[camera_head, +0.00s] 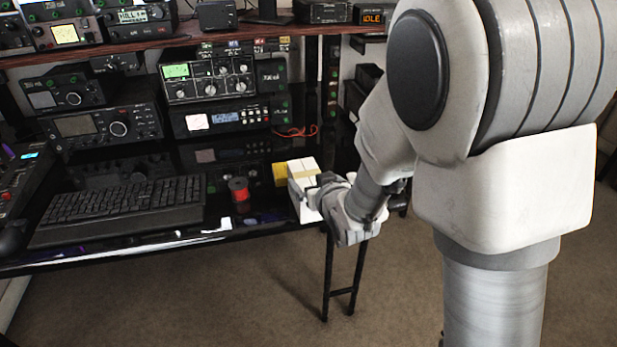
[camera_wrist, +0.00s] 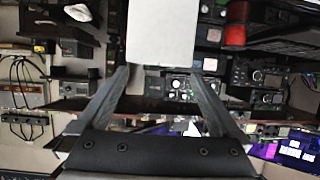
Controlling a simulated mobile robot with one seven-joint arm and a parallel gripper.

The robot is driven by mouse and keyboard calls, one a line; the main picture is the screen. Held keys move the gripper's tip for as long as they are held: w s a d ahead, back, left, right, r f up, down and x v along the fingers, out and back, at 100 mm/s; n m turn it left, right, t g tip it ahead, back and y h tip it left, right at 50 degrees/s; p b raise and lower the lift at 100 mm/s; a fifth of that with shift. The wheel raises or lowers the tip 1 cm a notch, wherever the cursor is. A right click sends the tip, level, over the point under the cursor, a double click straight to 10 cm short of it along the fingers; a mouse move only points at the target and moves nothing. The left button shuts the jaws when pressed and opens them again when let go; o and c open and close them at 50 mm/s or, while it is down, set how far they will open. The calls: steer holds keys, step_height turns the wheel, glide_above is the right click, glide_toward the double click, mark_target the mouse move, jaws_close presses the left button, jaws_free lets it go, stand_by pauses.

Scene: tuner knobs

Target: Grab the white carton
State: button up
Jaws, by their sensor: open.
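The white carton (camera_head: 303,167) stands at the right end of the black desk in the head view. In the wrist view the carton (camera_wrist: 161,32) fills the top centre as a plain pale face. My gripper (camera_head: 322,188) is close at the carton's right front side, and its fingers partly hide it in the head view. In the wrist view my gripper (camera_wrist: 160,74) is open. Its fingertips lie near the carton's lower left and lower right corners, with nothing shut between them. I cannot tell whether the fingers touch the carton.
A yellow box (camera_head: 280,174) stands just left of the carton. A red spool (camera_head: 239,190) stands further left, beside a black keyboard (camera_head: 122,202). Radio units with knobs (camera_head: 211,79) line the back of the desk (camera_head: 150,240). Open carpet (camera_head: 270,290) lies in front.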

mark_target(308, 175)
steer(key=shift+b+x, duration=0.65)
steer(key=shift+x, duration=2.55)
steer(key=shift+d, duration=0.15)
steer(key=c, duration=1.1)
